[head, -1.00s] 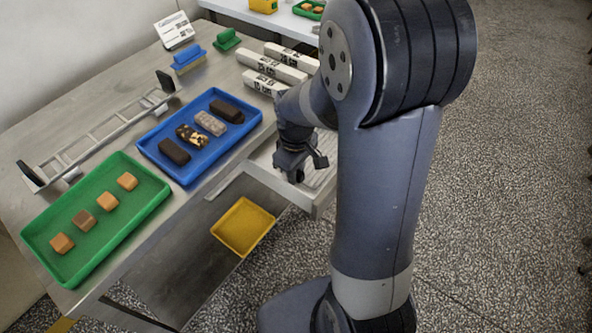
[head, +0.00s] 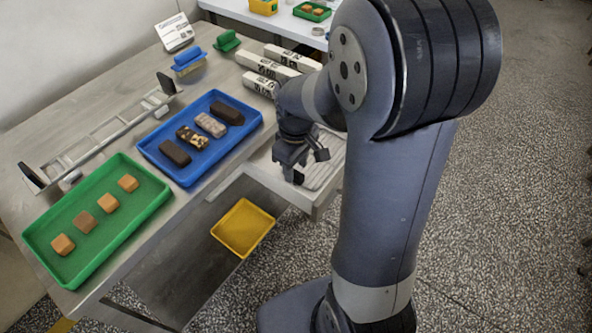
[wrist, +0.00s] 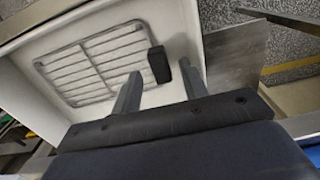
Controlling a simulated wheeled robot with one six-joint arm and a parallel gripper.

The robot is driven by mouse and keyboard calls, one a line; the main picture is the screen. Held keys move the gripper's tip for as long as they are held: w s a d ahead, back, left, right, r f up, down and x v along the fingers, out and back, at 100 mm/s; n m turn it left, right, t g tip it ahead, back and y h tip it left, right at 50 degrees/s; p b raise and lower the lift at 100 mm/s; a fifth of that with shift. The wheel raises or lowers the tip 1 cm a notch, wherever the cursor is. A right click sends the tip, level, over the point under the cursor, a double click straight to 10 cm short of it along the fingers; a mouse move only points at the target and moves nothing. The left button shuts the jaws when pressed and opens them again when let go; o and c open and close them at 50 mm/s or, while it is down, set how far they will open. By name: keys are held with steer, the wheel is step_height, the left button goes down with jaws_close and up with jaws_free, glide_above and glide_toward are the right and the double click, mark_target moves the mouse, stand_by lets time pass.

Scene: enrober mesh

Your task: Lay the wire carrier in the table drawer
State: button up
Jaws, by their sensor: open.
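The wire carrier (wrist: 97,65), a pale wire grid with a black block-shaped grip (wrist: 158,64), lies flat inside the white drawer (wrist: 22,92) in the wrist view. The drawer stands pulled out from the table; its front shows in the head view (head: 303,203), where the carrier's grid (head: 326,168) is partly hidden by my arm. My gripper (wrist: 161,80) is open and empty, with its two fingers apart near the black grip. In the head view my gripper (head: 296,168) is over the drawer. I cannot tell whether a finger touches the grip.
A blue tray (head: 187,178) with dark bars and a green tray (head: 152,215) with caramel-coloured pieces stand on the steel table. White patterned boxes (head: 268,68) lie behind the drawer. A yellow bin (head: 243,228) is below. A metal rack (head: 100,133) runs along the table.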

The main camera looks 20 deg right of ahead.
step_height(320, 180, up, 9)
steer(key=shift+p, duration=0.45)
